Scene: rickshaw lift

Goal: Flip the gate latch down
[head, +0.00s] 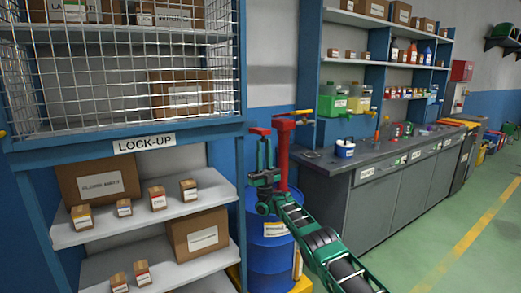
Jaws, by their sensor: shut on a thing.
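The lock-up cage (130,75) has a wire mesh front at upper left, above a LOCK-UP label. A small red piece (260,131) sticks out by the cage's right blue post and looks like the gate latch. My green gripper (263,142) reaches up to it from below, with its fingers pointing up. The gripper is shut, with the red piece at its tips. The exact grip and the latch's pivot are too small to make out.
A blue drum (268,255) with a red post (283,155) stands close behind my arm. Shelves with boxes (195,234) are below the cage. A grey workbench (375,205) runs along the right. The green floor (470,250) at right is clear.

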